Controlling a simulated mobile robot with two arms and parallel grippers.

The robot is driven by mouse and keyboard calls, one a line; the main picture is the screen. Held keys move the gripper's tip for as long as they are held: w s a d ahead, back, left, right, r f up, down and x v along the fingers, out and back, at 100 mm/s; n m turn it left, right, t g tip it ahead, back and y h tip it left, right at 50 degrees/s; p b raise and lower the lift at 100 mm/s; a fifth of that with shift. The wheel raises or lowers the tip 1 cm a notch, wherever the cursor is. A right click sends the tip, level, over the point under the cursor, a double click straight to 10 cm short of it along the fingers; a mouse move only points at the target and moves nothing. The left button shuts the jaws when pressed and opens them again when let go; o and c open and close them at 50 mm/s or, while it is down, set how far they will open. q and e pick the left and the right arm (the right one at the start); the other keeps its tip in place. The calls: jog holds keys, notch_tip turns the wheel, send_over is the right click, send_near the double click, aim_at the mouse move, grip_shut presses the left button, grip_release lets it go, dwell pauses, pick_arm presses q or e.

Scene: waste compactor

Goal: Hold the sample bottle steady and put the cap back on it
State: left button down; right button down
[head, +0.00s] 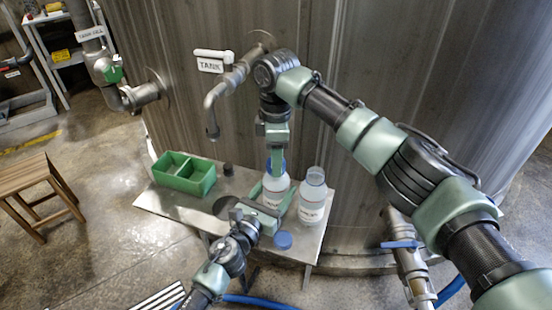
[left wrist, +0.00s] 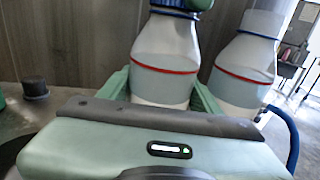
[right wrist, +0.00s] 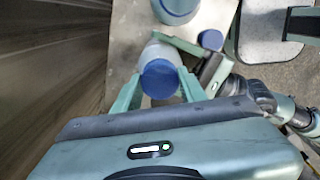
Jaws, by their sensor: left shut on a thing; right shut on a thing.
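The sample bottle (head: 275,184), white below with a red line and a clear shoulder, stands upright on the bench. My left gripper (head: 275,200) is shut around its body; the held bottle also fills the middle of the left wrist view (left wrist: 165,60). My right gripper (head: 277,160) points down from above and is shut on the blue cap (right wrist: 160,80), which is at the bottle's top, in line with its neck. The fingers partly hide the cap in the head view. I cannot tell whether the cap is seated on the neck.
A second bottle (head: 313,197) without a visible cap stands close on the right. Another blue cap (head: 283,240) lies on the bench (head: 160,205) near its front edge. A green divided tray (head: 184,174) and a small dark cylinder (head: 228,170) are at the left. The tank pipe (head: 212,115) hangs above.

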jog(key=m, duration=0.5)
jog(key=shift+a, duration=0.1)
jog(key=m, duration=0.7)
jog(key=shift+m, duration=0.4)
jog(key=m, duration=0.3)
jog(key=c, duration=0.7)
grip_release()
jog(key=shift+c, duration=0.2)
notch_tip(320, 180, up, 12)
